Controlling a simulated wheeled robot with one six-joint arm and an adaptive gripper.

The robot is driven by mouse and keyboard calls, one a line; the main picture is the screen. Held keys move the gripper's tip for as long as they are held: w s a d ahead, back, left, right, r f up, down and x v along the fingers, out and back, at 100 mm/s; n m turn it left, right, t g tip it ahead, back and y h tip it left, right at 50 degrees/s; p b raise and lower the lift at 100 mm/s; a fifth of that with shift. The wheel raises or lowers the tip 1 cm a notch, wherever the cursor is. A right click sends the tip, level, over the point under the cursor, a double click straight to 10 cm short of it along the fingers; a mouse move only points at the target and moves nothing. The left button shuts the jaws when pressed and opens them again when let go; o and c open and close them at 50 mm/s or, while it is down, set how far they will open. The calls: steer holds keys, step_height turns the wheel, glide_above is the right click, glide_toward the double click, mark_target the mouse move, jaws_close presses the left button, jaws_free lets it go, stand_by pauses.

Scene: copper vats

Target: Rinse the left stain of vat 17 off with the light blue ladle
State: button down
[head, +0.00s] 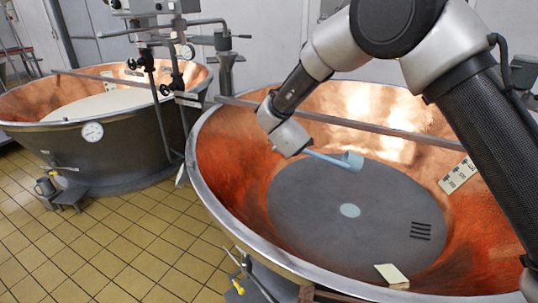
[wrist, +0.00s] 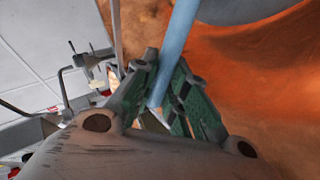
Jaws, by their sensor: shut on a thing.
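My gripper (head: 293,142) is shut on the handle of the light blue ladle (head: 352,161) and holds it over the near copper vat (head: 223,174). The ladle's cup points right, above the vat's grey floor. In the wrist view the handle (wrist: 178,50) runs up between the two green-lined fingers (wrist: 167,68); the cup is out of that view. The near vat's left wall (head: 232,150) is reddish copper. I cannot clearly tell a stain on it, and I cannot read the vat's number.
A flat metal bar (head: 330,117) crosses the near vat behind the ladle. A pale disc (head: 349,210) and dark stripes (head: 420,231) mark its floor. A cream slab (head: 392,274) lies at the front, and a label card (head: 458,175) at right. Another vat (head: 110,150) stands left.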

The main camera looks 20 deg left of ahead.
steer(key=w+d+r+m+t+y, duration=0.2)
steer(key=d+r+m+y, duration=0.6)
steer(key=d+r, duration=1.4)
step_height(320, 180, up, 4)
steer(key=shift+w+d+f+m+t, duration=0.1)
steer(key=shift+w+d+m+t, duration=0.15)
steer(key=shift+m, duration=0.35)
steer(key=shift+a, duration=0.1)
